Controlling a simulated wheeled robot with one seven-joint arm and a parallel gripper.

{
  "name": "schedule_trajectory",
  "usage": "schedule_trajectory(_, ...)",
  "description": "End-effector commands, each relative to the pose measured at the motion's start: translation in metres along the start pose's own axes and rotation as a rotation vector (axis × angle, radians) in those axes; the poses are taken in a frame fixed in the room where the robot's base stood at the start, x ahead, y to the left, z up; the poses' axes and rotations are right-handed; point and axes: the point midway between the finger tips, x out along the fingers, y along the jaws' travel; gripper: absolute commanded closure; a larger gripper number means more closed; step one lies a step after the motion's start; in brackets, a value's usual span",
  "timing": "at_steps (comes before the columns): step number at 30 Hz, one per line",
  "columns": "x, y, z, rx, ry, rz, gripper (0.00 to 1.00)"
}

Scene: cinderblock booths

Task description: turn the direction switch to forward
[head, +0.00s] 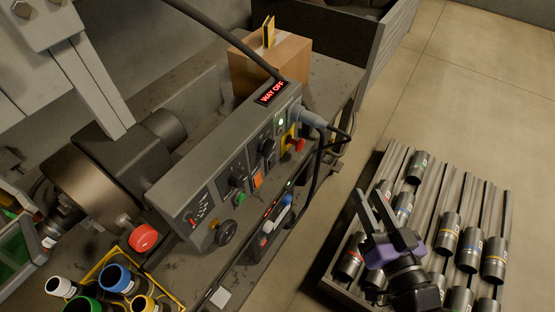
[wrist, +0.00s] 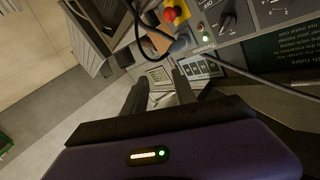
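A grey control panel (head: 225,165) with several switches and buttons stands on the workbench. Black rotary switches sit on its face, one (head: 267,148) near the right end and another (head: 237,182) nearer the middle. I cannot read which is the direction switch or where it points. The wrist view shows a black rotary knob (wrist: 228,20) on the panel, upper right. My gripper (head: 368,192) is open and empty, right of the panel and apart from it, over the rack. Its two fingers (wrist: 160,78) are spread in the wrist view.
A red display (head: 271,92) reads "WAY OFF". A grey plug and black cable (head: 313,118) hang at the panel's right end. A red button on yellow (wrist: 174,14) is nearby. A metal rack (head: 415,215) holds several cylinders. A cardboard box (head: 290,60) stands behind.

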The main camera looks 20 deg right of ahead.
Motion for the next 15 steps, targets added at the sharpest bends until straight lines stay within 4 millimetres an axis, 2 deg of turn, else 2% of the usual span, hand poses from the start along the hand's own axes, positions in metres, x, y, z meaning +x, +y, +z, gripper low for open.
schedule_trajectory(1,0.021,0.006,0.006,0.044,0.001,-0.006,0.67)
schedule_trajectory(5,0.067,0.009,0.015,0.170,-0.039,-0.056,0.67)
schedule_trajectory(8,0.099,0.002,0.017,0.264,-0.079,-0.130,0.67)
schedule_trajectory(12,0.133,-0.021,0.012,0.379,-0.152,-0.292,0.67)
schedule_trajectory(15,0.141,-0.047,0.007,0.440,-0.217,-0.439,0.67)
